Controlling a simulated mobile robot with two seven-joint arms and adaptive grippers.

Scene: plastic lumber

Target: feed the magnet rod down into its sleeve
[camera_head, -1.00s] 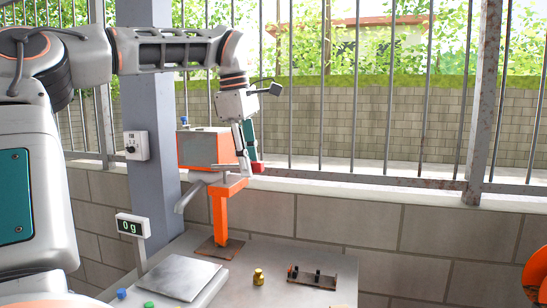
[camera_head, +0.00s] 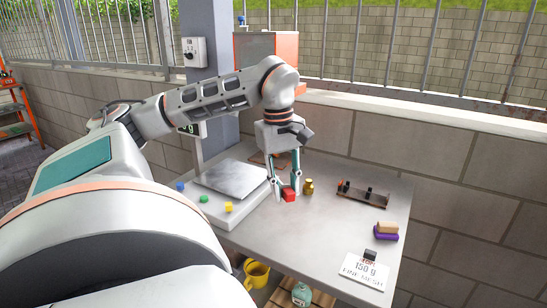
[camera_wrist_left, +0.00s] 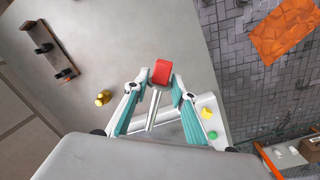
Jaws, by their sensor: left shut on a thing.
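My left gripper (camera_head: 286,191) is shut on the magnet rod, with its red end (camera_head: 289,195) showing at the fingertips, pointing away from the wrist. In the left wrist view the gripper (camera_wrist_left: 155,92) has the silver shaft and red block (camera_wrist_left: 162,72) of the rod between its teal fingers. It hangs above the grey table, left of a small brass weight (camera_head: 308,187). I cannot make out the sleeve. My right gripper is not in view.
A scale with a metal plate (camera_head: 232,179) and coloured knobs is left of the gripper. A dark rack (camera_head: 363,194) with upright pegs lies to the right. The front middle is clear.

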